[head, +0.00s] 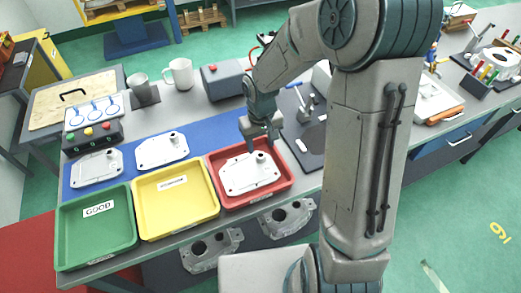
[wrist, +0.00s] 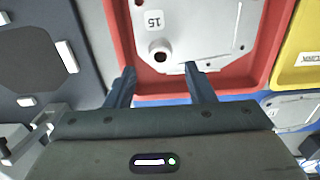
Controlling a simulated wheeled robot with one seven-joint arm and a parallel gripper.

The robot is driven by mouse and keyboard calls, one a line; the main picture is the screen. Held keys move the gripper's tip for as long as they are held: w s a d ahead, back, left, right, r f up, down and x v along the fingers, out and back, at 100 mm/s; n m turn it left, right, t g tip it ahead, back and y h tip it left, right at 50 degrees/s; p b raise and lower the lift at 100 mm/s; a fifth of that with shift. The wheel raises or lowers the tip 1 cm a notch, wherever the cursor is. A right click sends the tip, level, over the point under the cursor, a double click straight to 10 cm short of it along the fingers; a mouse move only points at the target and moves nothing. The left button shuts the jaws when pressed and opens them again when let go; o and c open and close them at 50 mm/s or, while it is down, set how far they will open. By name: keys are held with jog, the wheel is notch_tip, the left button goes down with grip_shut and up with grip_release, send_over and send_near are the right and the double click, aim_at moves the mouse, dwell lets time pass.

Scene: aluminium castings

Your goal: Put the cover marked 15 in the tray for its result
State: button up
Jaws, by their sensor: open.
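The cover marked 15 (wrist: 205,28) is a flat pale metal plate with a round boss. It lies inside the red tray (wrist: 255,80), and in the head view the cover (head: 240,180) also shows within the red tray (head: 286,183). My gripper (wrist: 159,69) is open, its fingers apart on either side of the boss end of the cover, with nothing between them. In the head view my gripper (head: 262,140) is just above the tray's back edge. The red tray's label is not visible.
A yellow tray (head: 150,225) and a green tray (head: 75,255) marked GOOD stand to the left, both empty. Two other covers (head: 160,149) (head: 97,168) lie on the blue mat (head: 205,135).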

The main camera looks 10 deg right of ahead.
notch_tip(320, 180, up, 7)
jog(key=s+d+r+m+t, duration=0.1)
jog(key=s+d+r, duration=0.2)
jog(key=s+r, duration=0.2)
jog(key=s+d+r+m+t, duration=0.2)
jog(key=s+d+r, duration=0.2)
jog(key=s, duration=0.8)
jog(key=shift+d+r, duration=0.3)
jog(key=shift+r, duration=0.2)
